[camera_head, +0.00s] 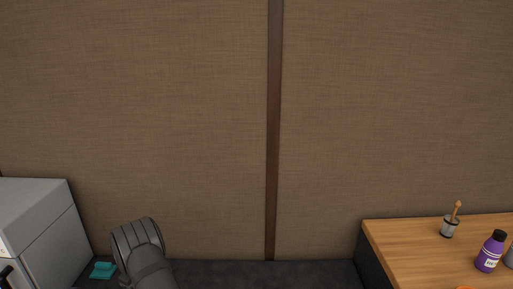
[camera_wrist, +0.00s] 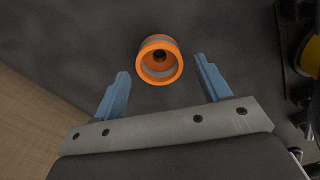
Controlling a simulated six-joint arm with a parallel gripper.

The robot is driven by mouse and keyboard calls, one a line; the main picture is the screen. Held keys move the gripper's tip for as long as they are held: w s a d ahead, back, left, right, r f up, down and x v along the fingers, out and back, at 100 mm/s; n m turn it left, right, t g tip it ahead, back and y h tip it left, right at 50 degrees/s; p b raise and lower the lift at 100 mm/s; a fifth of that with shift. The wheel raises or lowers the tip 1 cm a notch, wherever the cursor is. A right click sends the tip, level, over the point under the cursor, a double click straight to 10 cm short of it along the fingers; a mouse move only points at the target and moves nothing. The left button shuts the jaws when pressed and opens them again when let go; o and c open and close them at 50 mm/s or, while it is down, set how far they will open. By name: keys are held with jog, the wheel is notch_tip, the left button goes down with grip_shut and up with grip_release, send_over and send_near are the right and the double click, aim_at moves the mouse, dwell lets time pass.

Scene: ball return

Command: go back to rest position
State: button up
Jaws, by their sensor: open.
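My gripper (camera_wrist: 162,88) shows in the wrist view with its two blue fingers spread apart and nothing between them. An orange cup-like object (camera_wrist: 160,60) with a grey band and a dark hollow middle lies just beyond the fingertips, roughly centred between them and apart from both. In the head view, a dark grey rounded link of my arm (camera_head: 140,250) rises at the bottom left; the gripper itself is out of that view.
A wooden table (camera_head: 400,245) stands at the right, with a small pot (camera_head: 449,228) and a purple bottle (camera_head: 490,252). A grey cabinet (camera_head: 40,215) stands at the left beside a teal object (camera_head: 103,270). Dark and yellow items (camera_wrist: 312,55) edge the wrist view's right.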

notch_tip(320, 180, up, 10)
jog(key=f, duration=0.1)
notch_tip(320, 180, down, 12)
jog(key=shift+r, duration=0.2)
notch_tip(320, 180, up, 5)
jog(key=shift+f, duration=0.1)
jog(key=w+d+r, duration=0.2)
jog(key=d+r, duration=0.5)
jog(key=d, duration=0.5)
jog(key=s+a+r, duration=0.7)
jog(key=s+r, duration=0.2)
jog(key=r, duration=0.2)
jog(key=s+a+r, duration=0.8)
jog(key=r, duration=0.4)
jog(key=s+a+f, duration=0.4)
jog(key=a, duration=0.2)
